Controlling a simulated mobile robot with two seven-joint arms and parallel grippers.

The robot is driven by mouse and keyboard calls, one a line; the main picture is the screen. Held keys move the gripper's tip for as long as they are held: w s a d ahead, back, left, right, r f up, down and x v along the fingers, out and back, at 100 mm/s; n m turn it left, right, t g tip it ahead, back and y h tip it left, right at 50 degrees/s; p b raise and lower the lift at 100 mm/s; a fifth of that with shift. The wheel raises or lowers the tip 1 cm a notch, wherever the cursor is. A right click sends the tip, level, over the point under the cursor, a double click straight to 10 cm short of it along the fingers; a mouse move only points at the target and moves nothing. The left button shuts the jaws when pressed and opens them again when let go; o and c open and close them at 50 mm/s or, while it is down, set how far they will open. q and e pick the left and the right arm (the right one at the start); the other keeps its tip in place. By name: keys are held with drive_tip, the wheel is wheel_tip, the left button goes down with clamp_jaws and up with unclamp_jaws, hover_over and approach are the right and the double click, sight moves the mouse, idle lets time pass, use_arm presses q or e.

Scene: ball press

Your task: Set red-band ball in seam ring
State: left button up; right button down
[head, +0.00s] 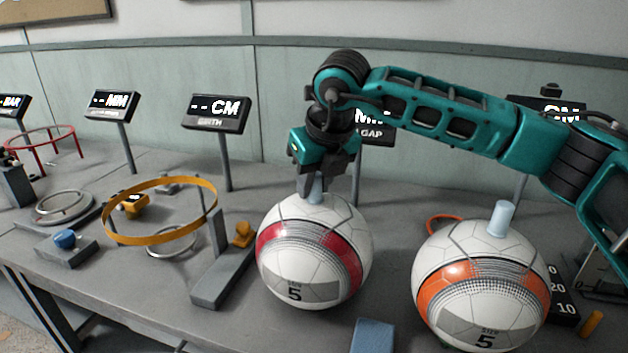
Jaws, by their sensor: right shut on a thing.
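The red-band ball (312,275) is white with a red band, a grey patch marked 5 and a pale blue peg on top. My right gripper (316,188) points down over it and is shut on that peg. Whether the ball touches the bench or hangs just above it I cannot tell. I cannot tell which ring is the seam ring. A sign ending in GAP (376,134) is partly hidden behind my right gripper. My left gripper is not in view.
An orange-band ball (480,290) with a similar peg stands to the right, an orange ring (436,217) partly behind it. Further left are a silver ring (65,205) and a red hoop (75,140).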

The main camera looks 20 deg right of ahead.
drive_tip(key=c, duration=0.9)
unclamp_jaws()
drive_tip(key=shift+r+p, duration=0.5)
drive_tip(key=shift+r, duration=0.05)
drive_tip(key=v, duration=1.1)
drive_tip(key=shift+s+r+p, duration=0.2)
drive_tip(key=shift+s+p, duration=0.05)
drive_tip(key=shift+p, duration=0.1)
